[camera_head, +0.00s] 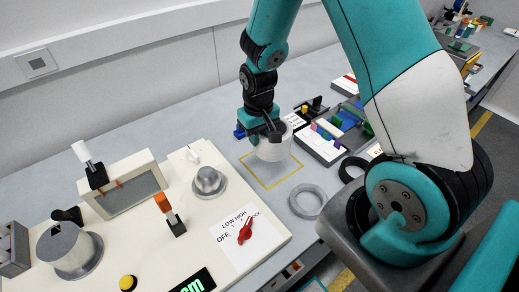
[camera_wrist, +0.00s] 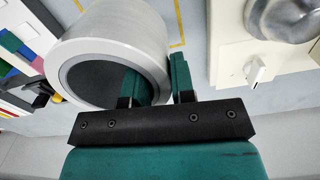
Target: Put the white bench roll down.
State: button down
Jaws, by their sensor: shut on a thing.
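The white bench roll (camera_head: 274,149) is a short hollow cylinder. My gripper (camera_head: 269,132) is shut on its wall from above in the head view. In the wrist view, one finger of my gripper (camera_wrist: 158,82) is inside the bore of the roll (camera_wrist: 112,40) and the other is outside against its wall. The roll is over the back part of a yellow square outline (camera_head: 272,187) on the grey bench. I cannot tell whether its underside touches the bench.
A cream panel (camera_head: 135,235) with knobs, a lever and a red dial stands left of the square. A grey ring (camera_head: 307,201) lies to the right, near a black ring (camera_head: 352,168). Trays of coloured parts (camera_head: 330,138) are behind right. The outline's front area is bare.

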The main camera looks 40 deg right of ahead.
aim_at(259, 152)
jog(key=shift+f+p, duration=0.45)
jog(key=shift+f, duration=2.85)
jog(key=shift+f, duration=0.15)
jog(key=c, duration=1)
grip_release()
jog(key=shift+o, duration=0.2)
